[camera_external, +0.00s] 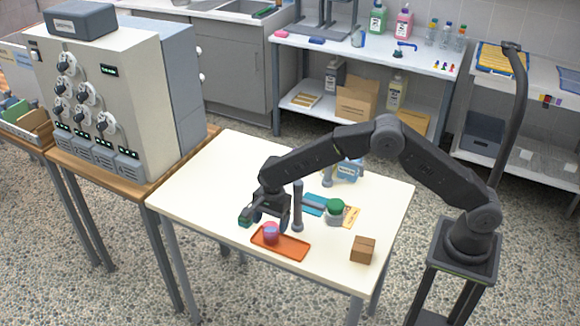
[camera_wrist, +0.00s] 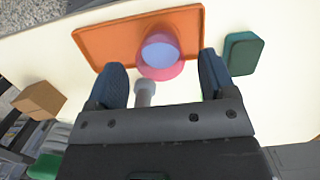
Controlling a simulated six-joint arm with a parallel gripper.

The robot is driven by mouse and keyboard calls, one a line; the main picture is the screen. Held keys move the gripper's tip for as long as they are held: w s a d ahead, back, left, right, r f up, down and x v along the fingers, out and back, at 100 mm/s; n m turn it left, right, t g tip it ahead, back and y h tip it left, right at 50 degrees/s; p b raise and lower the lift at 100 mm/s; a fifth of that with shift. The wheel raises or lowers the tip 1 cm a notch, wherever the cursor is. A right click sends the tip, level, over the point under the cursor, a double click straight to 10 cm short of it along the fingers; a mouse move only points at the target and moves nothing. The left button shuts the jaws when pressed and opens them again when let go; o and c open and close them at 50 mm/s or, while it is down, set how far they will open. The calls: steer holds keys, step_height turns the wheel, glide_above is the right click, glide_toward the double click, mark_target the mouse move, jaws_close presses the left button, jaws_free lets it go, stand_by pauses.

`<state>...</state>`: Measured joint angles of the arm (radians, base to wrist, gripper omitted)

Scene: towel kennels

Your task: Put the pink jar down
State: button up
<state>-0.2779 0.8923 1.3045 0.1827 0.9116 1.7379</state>
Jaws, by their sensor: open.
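The pink jar (camera_external: 271,233) stands upright on the orange tray (camera_external: 290,246) near the front edge of the white table. In the wrist view the jar (camera_wrist: 184,29) shows a pale blue top and sits on the tray (camera_wrist: 95,42), just beyond my fingertips. My gripper (camera_external: 262,217) is beside the jar, low over the table. In the wrist view my gripper (camera_wrist: 162,68) has its two blue fingers wide apart, with nothing held between them. I cannot tell whether a finger touches the jar.
A green block (camera_wrist: 243,53) lies beside the tray. A grey post (camera_external: 298,206) stands close behind the tray. The table's left part is clear.

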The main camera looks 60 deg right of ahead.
steer(key=s+d+r+n+t, duration=0.1)
steer(key=s+d+r+n, duration=0.15)
steer(key=r, duration=0.65)
steer(key=s+d+r+n, duration=0.2)
steer(key=s+d+r, duration=0.15)
steer(key=r, duration=0.45)
steer(key=s+d+r+n+t, duration=0.2)
steer(key=s+d+r+n, duration=0.25)
steer(key=s+r, duration=0.3)
steer(key=s+d+n+t, duration=0.1)
steer(key=s+d+n, duration=0.1)
steer(key=s, duration=0.4)
steer(key=s+d+n+h, duration=0.1)
steer(key=s+d+n, duration=0.1)
steer(key=s+n, duration=0.2)
steer(key=s+d+f+n+t, duration=0.1)
steer(key=s+d+n, duration=0.2)
steer(key=s, duration=0.6)
steer(key=shift+t+h, duration=0.3)
steer(key=shift+h, duration=0.1)
steer(key=shift+s, duration=0.1)
